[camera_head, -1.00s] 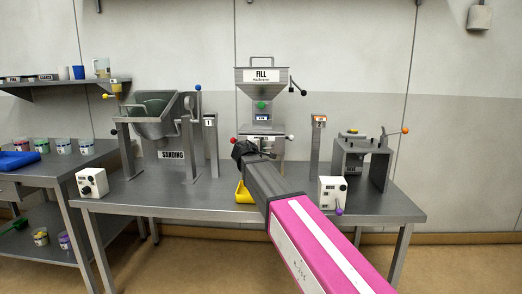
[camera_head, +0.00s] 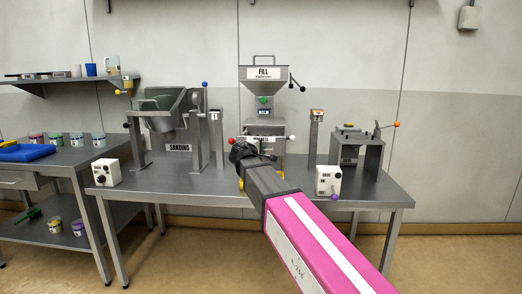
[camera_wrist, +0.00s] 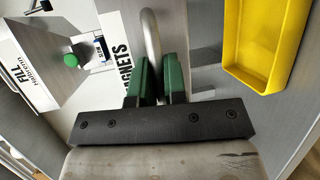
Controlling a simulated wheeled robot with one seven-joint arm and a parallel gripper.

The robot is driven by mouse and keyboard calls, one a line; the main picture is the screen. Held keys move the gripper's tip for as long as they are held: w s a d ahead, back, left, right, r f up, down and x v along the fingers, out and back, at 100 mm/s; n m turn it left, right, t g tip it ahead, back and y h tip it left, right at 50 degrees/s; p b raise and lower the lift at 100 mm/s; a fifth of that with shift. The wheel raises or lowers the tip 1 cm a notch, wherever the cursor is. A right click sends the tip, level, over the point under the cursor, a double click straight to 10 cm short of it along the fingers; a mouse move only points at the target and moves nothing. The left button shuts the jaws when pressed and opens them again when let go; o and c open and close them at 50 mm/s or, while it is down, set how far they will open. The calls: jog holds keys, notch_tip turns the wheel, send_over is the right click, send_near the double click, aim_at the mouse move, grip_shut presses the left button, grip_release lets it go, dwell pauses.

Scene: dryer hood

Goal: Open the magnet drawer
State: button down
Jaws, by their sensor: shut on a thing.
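The magnet drawer shows in the wrist view as a pale front with a "MAGNETS" label (camera_wrist: 121,50) and a curved silver handle (camera_wrist: 151,38). My gripper (camera_wrist: 156,78) has its green fingers closed on that handle, one on each side. In the head view my gripper (camera_head: 243,151) is at the lower front of the FILL machine (camera_head: 263,100), and my arm hides most of the drawer. Part of the label (camera_head: 259,139) shows above the gripper. I cannot tell how far out the drawer stands.
A yellow tray (camera_wrist: 268,42) lies beside the drawer in the wrist view. The steel table (camera_head: 150,198) also holds the sanding unit (camera_head: 178,147), two white control boxes (camera_head: 107,172) (camera_head: 328,181) and a press-like stand (camera_head: 360,150). Posts (camera_head: 316,138) flank the machine.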

jog(key=c, duration=1.2)
grip_release()
jog(key=shift+s, duration=0.1)
jog(key=v, duration=1)
jog(key=shift+s, duration=0.3)
jog(key=s+d+f+m+g+y, duration=0.1)
jog(key=s+d+f+m+g, duration=0.2)
jog(key=d+f, duration=0.75)
jog(key=s+d+f+m+g, duration=0.1)
jog(key=d+f+m+g, duration=0.35)
jog(key=f, duration=0.95)
jog(key=s+d+f+m+g+y, duration=0.5)
jog(key=s+d+f, duration=0.8)
jog(key=f, duration=0.4)
jog(key=shift+s+f+m+g+y, duration=0.15)
jog(key=shift+s+m+g+y, duration=0.25)
jog(key=shift+s+m+g, duration=0.5)
